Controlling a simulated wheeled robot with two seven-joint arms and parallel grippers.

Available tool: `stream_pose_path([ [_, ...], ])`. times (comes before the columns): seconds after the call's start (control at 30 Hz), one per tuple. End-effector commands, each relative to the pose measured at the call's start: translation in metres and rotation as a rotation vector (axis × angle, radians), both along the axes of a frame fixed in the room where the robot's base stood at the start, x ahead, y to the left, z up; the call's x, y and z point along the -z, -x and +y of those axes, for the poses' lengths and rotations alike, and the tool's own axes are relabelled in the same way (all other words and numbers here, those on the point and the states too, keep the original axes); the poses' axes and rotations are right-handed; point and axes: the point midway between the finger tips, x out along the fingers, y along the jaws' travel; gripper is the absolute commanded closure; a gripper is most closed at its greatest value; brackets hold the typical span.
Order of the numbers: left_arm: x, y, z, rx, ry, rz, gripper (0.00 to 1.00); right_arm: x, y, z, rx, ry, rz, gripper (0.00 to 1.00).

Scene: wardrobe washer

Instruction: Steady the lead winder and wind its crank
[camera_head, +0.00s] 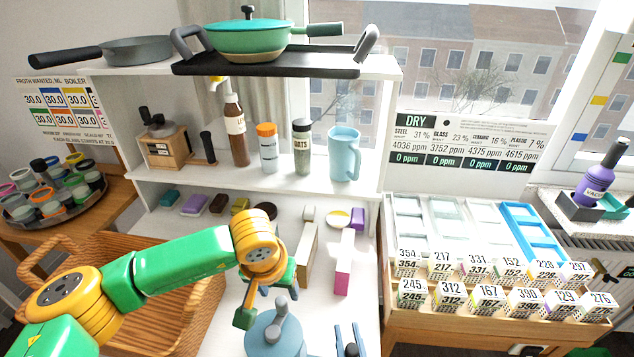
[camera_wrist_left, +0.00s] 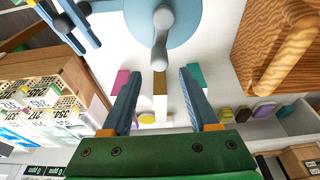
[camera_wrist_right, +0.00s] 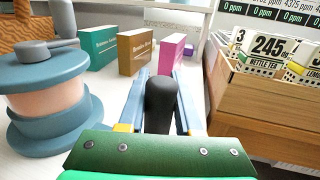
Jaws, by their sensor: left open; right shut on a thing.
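The lead winder (camera_head: 262,343) stands on the white surface at the bottom of the head view. It has blue-grey round flanges, and the right wrist view shows a pinkish drum (camera_wrist_right: 40,135) between them. A grey crank (camera_wrist_left: 161,35) with a rounded knob is on its top. My left gripper (camera_wrist_left: 162,75) is open; the crank knob lies just beyond its fingertips, roughly midway between them. My right gripper (camera_wrist_right: 163,80) is shut on a black rounded handle (camera_wrist_right: 161,105), beside the winder. Whether this handle joins the winder is hidden.
Several small boxes (camera_wrist_right: 135,50) stand behind the winder. A wicker basket (camera_head: 190,275) is at left under my left arm. A wooden rack of labelled packets (camera_head: 480,318) stands at right. A shelf unit (camera_head: 225,188) rises behind.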

Motion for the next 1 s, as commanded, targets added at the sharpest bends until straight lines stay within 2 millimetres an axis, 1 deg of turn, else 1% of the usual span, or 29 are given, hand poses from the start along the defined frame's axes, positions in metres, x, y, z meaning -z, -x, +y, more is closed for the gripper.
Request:
stream_pose_path([
  [0.03,0.010,0.001,0.000,0.001,0.000,0.004,0.40,0.003,0.001,0.000,-0.001,0.002,0.008,1.00],
  [0.1,0.021,0.001,0.000,0.002,-0.001,0.004,0.40,0.003,0.001,0.000,-0.001,0.002,0.007,1.00],
  [0.23,0.037,0.001,0.000,0.002,-0.002,0.003,0.40,0.003,0.001,0.000,-0.001,0.002,0.007,1.00],
  [0.4,0.044,0.000,0.000,0.003,-0.001,0.001,0.40,0.003,0.001,0.000,-0.001,0.002,0.007,1.00],
  [0.6,0.044,0.000,0.000,0.003,-0.001,0.001,0.40,0.003,0.001,0.000,-0.001,0.002,0.007,1.00],
  [0.67,0.044,0.000,0.000,0.003,-0.001,0.001,0.56,0.003,0.001,0.000,-0.001,0.002,0.007,1.00],
  [0.7,0.044,0.000,0.000,0.003,-0.001,0.001,0.67,0.003,0.001,0.000,-0.001,0.002,0.007,1.00],
  [0.8,0.044,0.000,0.000,0.003,-0.001,0.001,0.91,0.003,0.001,0.000,-0.001,0.002,0.007,1.00],
  [1.0,0.043,0.000,0.000,0.003,-0.001,0.001,0.91,0.003,0.001,0.000,-0.001,0.002,0.007,1.00],
])
